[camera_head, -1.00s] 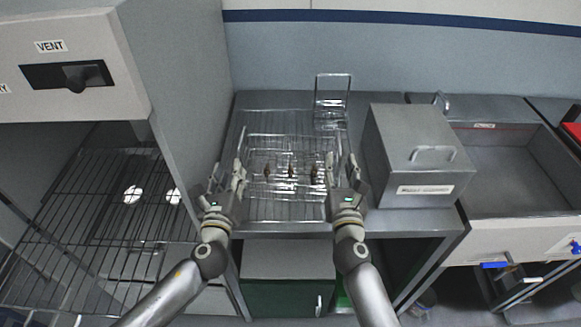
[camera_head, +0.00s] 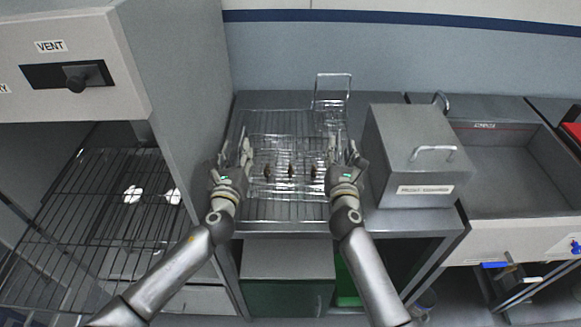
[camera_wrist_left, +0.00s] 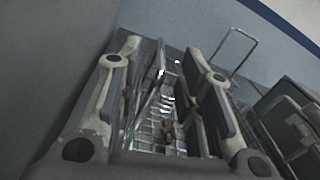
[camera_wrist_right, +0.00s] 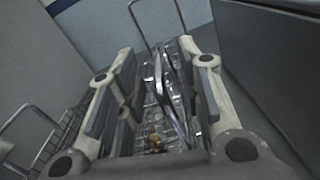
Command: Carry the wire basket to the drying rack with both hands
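The wire basket (camera_head: 290,186) sits level on the wire drying rack (camera_head: 285,210), with a few small brown parts inside. My left gripper (camera_head: 238,150) is at its left end and my right gripper (camera_head: 345,150) at its right end. In the left wrist view the fingers (camera_wrist_left: 165,95) stand apart with a wire handle (camera_wrist_left: 150,105) between them. In the right wrist view the fingers (camera_wrist_right: 160,95) are also apart, with the other handle (camera_wrist_right: 176,105) between them. I see no finger pressed on either handle.
Behind the basket stands another wire holder with a tall loop (camera_head: 333,90). A lidded steel box (camera_head: 415,150) is close to my right gripper. The grey cabinet wall (camera_head: 185,100) is close on the left, with an open wire shelf (camera_head: 90,230). A steel basin (camera_head: 510,170) lies far right.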

